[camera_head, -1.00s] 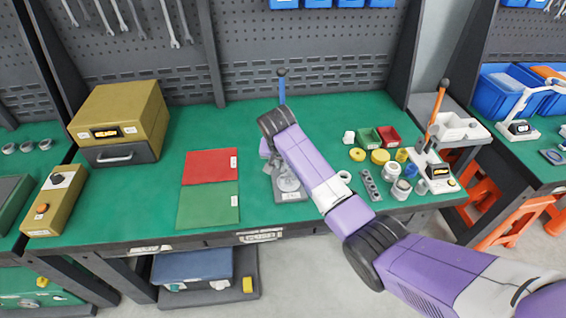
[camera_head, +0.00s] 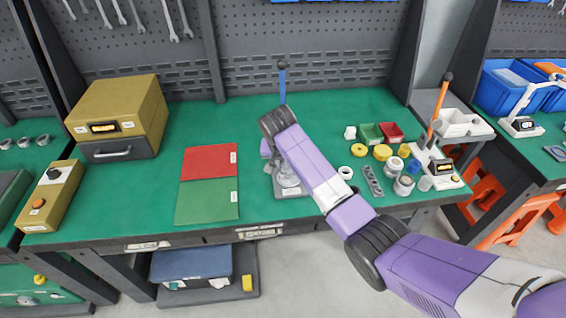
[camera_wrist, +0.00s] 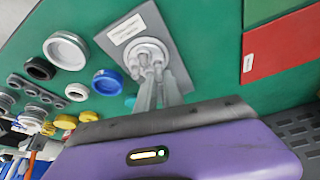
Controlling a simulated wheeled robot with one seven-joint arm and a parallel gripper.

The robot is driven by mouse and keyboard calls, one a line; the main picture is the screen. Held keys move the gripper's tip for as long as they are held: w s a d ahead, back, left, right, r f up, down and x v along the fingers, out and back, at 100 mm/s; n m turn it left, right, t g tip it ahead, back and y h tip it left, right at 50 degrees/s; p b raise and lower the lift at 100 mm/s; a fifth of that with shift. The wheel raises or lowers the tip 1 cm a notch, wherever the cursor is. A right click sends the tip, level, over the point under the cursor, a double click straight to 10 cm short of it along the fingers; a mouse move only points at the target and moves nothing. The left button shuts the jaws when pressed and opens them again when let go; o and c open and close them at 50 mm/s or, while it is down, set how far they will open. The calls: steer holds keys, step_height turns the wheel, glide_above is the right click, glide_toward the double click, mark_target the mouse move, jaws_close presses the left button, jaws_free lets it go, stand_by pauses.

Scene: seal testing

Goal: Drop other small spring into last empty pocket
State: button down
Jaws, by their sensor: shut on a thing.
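In the wrist view my gripper (camera_wrist: 160,92) points down at a round grey seat (camera_wrist: 147,51) on a grey plate (camera_wrist: 116,38) with a white label. Its fingers are close together, and their tips are at or just over small upright pale parts in the seat. The small spring between the fingers is too small to make out. I cannot tell which pocket is empty or whether the tips touch. In the head view the plate (camera_head: 290,193) shows below my arm, in front of a blue lever (camera_head: 282,82); my fingers are mostly hidden there.
Rings, small bins and cups stand right of the plate, with a grey holed strip (camera_head: 373,181) and a white press with an orange lever (camera_head: 434,130). A red mat (camera_head: 208,165) and green mat (camera_head: 207,203) lie left. A yellow case (camera_head: 118,110) stands farther left.

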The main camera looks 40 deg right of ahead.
steer(key=shift+f, duration=0.35)
steer(key=c, duration=1.8)
jaws_free()
steer(key=shift+o, duration=0.2)
steer(key=shift+r, duration=0.1)
steer(key=shift+r+p, duration=1.65)
steer(key=shift+r, duration=0.05)
steer(key=shift+o, duration=0.4)
steer(key=o, duration=0.5)
